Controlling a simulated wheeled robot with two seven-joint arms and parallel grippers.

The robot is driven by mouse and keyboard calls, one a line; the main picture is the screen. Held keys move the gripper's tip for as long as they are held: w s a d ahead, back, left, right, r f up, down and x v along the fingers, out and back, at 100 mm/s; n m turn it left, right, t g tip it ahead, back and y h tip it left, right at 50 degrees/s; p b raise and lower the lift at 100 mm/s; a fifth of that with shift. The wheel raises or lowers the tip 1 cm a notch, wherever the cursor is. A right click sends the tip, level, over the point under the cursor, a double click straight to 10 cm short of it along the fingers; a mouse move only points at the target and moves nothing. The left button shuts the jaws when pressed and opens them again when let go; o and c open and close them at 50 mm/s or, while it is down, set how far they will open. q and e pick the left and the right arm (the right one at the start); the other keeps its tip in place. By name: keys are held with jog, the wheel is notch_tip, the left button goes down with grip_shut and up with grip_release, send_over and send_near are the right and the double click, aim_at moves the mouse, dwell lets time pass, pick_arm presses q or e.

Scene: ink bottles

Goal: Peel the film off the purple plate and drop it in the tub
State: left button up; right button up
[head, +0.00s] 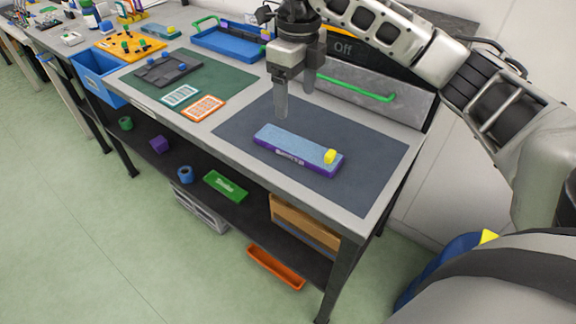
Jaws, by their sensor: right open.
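The purple plate (314,167) lies on a dark grey mat on the workbench, with pale lettering on its front side. A light blue film (292,138) covers its top. A yellow tab (330,156) stands up at the film's right end. My right gripper (295,104) is open and empty, pointing down above the mat, just behind the plate's left half and apart from the tab. A blue tub (88,75) sits at the bench's front edge on the left. Its inside is only partly visible. My left gripper is not in view.
The dark grey mat (379,158) is clear around the plate. A green mat (225,80) with a dark block and two small cards lies to the left. A blue tray (230,45) stands at the back. A grey panel with a green handle (355,88) rises behind the plate.

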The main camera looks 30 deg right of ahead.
jog(key=s+a+f+g+y, duration=0.1)
jog(key=s+a+f+y, duration=0.1)
jog(key=a+y, duration=0.35)
jog(key=s+a+f+n+y, duration=0.1)
jog(key=s+a+f+y, duration=0.15)
jog(key=a, duration=0.65)
jog(key=s+a+f+g+y, duration=0.1)
jog(key=s+a+y, duration=0.2)
jog(key=a, duration=0.4)
jog(key=s+a+r+m+t+y, duration=0.1)
jog(key=a+r+m+t+y, duration=0.3)
jog(key=a+m+y, duration=0.3)
jog(key=w+d+f+m+t+h, duration=0.1)
jog(key=d+f+m+t+h, duration=0.35)
jog(key=m+t, duration=0.5)
jog(key=w+d+f+m+t+h, duration=0.25)
jog(key=d+m+t, duration=0.3)
jog(key=m, duration=0.75)
jog(key=s+d+f+m+g+h, duration=0.2)
jog(key=s+f+m+g+h, duration=0.1)
jog(key=f, duration=0.5)
jog(key=s+d+f+m+g+h, duration=0.3)
jog(key=s+f+m+h, duration=0.2)
jog(key=s+f+m, duration=0.2)
jog(key=s+f, duration=0.2)
jog(key=s, duration=0.1)
jog(key=shift+f+g, duration=0.3)
